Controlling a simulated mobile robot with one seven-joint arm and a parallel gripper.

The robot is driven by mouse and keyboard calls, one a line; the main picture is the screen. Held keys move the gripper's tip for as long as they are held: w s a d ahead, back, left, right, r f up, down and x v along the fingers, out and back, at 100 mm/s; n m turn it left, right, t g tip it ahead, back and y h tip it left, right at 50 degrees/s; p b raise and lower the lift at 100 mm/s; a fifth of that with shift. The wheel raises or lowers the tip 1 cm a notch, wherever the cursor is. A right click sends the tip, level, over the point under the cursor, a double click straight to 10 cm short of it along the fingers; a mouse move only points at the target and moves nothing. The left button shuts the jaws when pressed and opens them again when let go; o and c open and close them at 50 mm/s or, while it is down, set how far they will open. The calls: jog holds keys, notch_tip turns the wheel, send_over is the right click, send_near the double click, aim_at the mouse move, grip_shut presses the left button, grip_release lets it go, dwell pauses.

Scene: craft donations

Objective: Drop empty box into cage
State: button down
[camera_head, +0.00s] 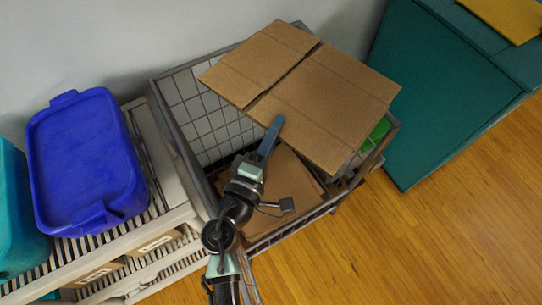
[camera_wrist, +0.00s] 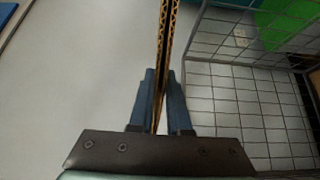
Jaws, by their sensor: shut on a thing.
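The empty box (camera_head: 325,98) is a flattened brown cardboard sheet with a dark gap between its flaps. In the head view it is over the upper right of the cage. The cage (camera_head: 172,113) is a grey metal-framed wire basket. My gripper (camera_head: 271,138) is at the box's lower left edge. In the wrist view, my gripper (camera_wrist: 163,95) has its blue fingers shut on the box's thin edge (camera_wrist: 168,40), which is seen end-on. Cage mesh (camera_wrist: 255,110) shows to the right there. The box hides part of the cage's interior and far rim.
Other brown cardboard (camera_head: 283,190) and a green item (camera_head: 377,134) are inside the cage. A slatted shelf (camera_head: 150,150) with a blue bin (camera_head: 85,160) stands at left. A teal cabinet (camera_head: 440,85) is at right. Wood floor (camera_head: 430,240) at lower right is clear.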

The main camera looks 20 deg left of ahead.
notch_tip(320, 180, down, 6)
jog(key=b, duration=0.4)
jog(key=shift+r, duration=0.25)
jog(key=c, duration=0.8)
grip_release()
jog(key=shift+s, duration=0.1)
jog(key=s+b, duration=0.1)
jog(key=s, duration=0.5)
jog(key=s+b, duration=0.2)
jog(key=s, duration=0.5)
jog(key=shift+a, duration=0.2)
jog(key=shift+w, duration=0.1)
